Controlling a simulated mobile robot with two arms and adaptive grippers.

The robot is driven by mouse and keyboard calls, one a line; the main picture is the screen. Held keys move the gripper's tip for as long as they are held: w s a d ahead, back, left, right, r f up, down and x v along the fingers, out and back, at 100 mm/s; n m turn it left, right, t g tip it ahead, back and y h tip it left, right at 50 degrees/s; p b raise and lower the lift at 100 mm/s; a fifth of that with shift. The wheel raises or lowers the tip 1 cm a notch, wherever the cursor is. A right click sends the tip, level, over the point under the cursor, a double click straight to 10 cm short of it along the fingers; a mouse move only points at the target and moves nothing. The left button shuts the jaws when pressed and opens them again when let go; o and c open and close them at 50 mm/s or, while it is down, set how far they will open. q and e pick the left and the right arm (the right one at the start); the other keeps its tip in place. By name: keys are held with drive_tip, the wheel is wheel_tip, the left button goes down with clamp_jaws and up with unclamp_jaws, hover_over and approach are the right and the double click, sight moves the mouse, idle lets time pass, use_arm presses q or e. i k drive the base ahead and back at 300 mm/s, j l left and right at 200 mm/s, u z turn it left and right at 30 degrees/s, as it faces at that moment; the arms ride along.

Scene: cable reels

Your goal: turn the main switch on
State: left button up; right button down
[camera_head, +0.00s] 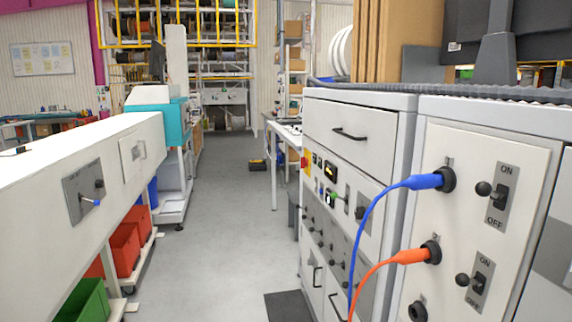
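Two lever switches with ON and OFF labels sit on the white front panel at the right. The upper switch (499,199) has a black ball knob that sticks out to the left of its plate. The lower switch (479,283) has a similar black knob. I cannot tell which position either lever is in, nor which one is the main switch. A small red and yellow control (306,161) shows on the cabinet further back. Neither of my grippers is in view.
A blue cable (376,207) and an orange cable (381,263) plug into the panel left of the switches and hang down in front of it. A white bench (120,190) with another lever plate (84,192) stands at the left. The grey floor between is mostly clear.

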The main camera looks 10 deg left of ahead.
sight(304, 161)
drive_tip(key=u, duration=0.15)
drive_tip(key=i+j+u, duration=0.6)
drive_tip(key=i, duration=0.75)
drive_tip(key=i+l+u, duration=0.1)
drive_tip(key=i+u, duration=0.15)
drive_tip(key=i, duration=0.8)
drive_tip(key=i+j+z, duration=0.1)
drive_tip(key=i+z, duration=0.35)
drive_tip(key=i+j+z, duration=0.9)
drive_tip(key=i+l, duration=0.05)
drive_tip(key=i, duration=0.1)
